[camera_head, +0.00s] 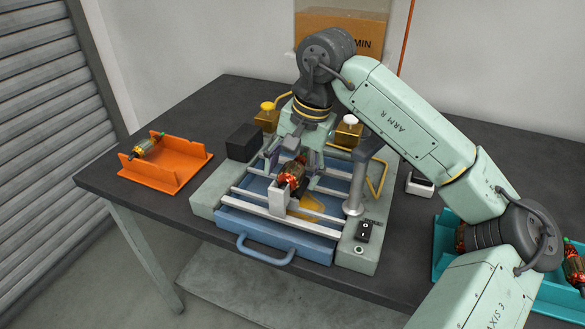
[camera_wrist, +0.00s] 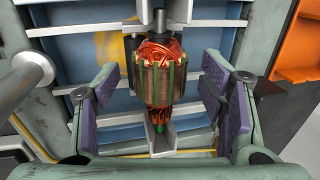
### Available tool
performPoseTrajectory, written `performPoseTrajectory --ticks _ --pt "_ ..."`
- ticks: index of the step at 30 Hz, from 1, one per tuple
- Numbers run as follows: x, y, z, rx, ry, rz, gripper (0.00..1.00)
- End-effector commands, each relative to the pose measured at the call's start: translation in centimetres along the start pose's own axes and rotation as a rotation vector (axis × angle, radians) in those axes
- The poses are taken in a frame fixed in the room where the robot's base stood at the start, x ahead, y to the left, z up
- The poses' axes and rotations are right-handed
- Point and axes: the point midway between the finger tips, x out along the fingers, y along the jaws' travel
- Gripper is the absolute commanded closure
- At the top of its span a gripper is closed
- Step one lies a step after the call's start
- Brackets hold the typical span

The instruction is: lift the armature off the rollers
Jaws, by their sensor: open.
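The armature (camera_head: 291,175), with copper windings and a dark laminated core, rests on the frame of the winding machine in the head view. In the wrist view the armature (camera_wrist: 160,78) lies lengthwise, with its steel shaft at the top and a green end at the bottom, seated in pale supports.
An orange tray (camera_head: 160,185) with another armature (camera_head: 146,147) stands at the left. A teal tray (camera_head: 445,238) with more armatures is at the right, partly behind my arm. A blue drawer (camera_head: 280,238), a grey post (camera_head: 354,185), a black box (camera_head: 243,142) and brass-coloured blocks (camera_head: 347,131) surround the armature.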

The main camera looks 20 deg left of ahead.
Motion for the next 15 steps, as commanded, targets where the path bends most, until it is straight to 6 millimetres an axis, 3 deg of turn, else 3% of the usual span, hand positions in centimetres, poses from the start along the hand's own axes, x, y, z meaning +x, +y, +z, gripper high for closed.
performPoseTrajectory --ticks 7,15 --pt "0.26 0.03 0.0 0.001 0.0 0.0 0.35" --pt "0.22 0.02 0.0 0.001 0.0 0.0 0.53"
